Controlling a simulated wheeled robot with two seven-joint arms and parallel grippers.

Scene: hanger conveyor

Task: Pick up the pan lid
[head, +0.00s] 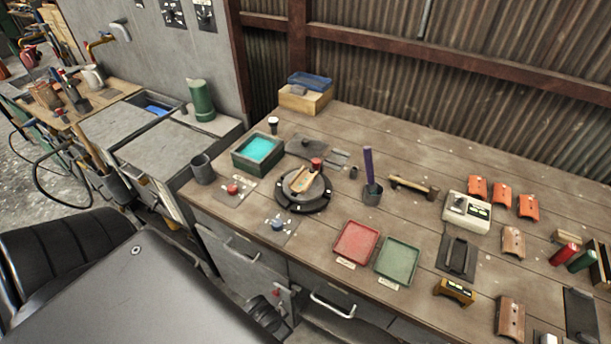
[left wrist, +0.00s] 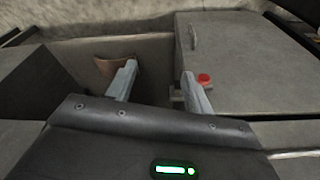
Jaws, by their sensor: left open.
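I cannot make out a pan lid for sure in either view. In the head view, a round dark disc (head: 303,205) sits on the wooden workbench (head: 345,140), with a tan piece (head: 301,180) and a small red-topped item (head: 316,163) on it; I cannot tell if any of this is a lid. My left gripper (left wrist: 158,72) shows in the left wrist view, open, its two fingers apart with nothing held between them. A grey box-like surface (left wrist: 240,60) and a small red knob (left wrist: 204,79) lie beyond the right finger. My right gripper is not in view.
Tools and orange pieces fill the right side. A corrugated wall (head: 480,90) rises behind.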

